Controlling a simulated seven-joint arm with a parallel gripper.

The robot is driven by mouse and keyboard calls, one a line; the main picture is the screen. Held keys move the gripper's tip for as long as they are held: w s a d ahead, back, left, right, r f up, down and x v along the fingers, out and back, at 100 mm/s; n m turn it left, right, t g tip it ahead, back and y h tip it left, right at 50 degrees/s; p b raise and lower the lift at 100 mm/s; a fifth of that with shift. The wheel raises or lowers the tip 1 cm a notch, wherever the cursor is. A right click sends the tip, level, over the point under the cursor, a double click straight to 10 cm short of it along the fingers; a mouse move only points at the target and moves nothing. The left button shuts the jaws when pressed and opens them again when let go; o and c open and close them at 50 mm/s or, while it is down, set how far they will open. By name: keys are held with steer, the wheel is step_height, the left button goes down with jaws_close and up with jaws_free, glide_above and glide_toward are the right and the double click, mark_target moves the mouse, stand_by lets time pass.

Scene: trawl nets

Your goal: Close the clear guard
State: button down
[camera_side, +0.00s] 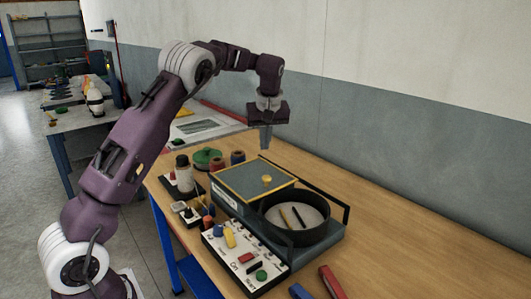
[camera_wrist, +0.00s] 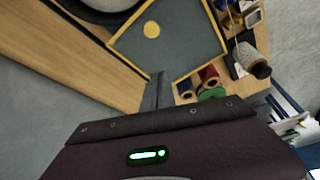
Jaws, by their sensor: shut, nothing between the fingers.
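The clear guard (camera_side: 250,172) is a flat see-through panel with a yellow edge and a round yellow knob (camera_side: 267,180). It lies over the left, far part of the dark machine base (camera_side: 318,252), beside the round black pan (camera_side: 270,222), which is uncovered. In the wrist view the guard (camera_wrist: 185,45) and knob (camera_wrist: 152,30) show at upper middle, with part of the pan at the top edge. My gripper (camera_side: 265,146) points down, shut and empty, above the guard's far side and apart from it. Its fingers (camera_wrist: 158,88) also show in the wrist view.
Two thin sticks, yellow and black, lie in the pan. Dark rails (camera_side: 345,213) flank it. A control panel (camera_side: 245,262) with colored knobs is in front. Spools (camera_side: 217,164) and a bottle (camera_side: 184,173) stand at left.

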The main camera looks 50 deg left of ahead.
steer(key=x, duration=0.7)
steer(key=shift+f, duration=0.35)
steer(key=d, duration=0.1)
steer(key=s+d, duration=0.1)
steer(key=shift+s+d+f, duration=0.2)
steer(key=shift+d+f, duration=0.2)
steer(key=shift+s+d, duration=0.15)
steer(key=shift+d, duration=0.15)
steer(key=shift+d, duration=0.1)
steer(key=d, duration=1.9)
steer(key=shift+d, duration=0.4)
steer(key=shift+d+f, duration=0.1)
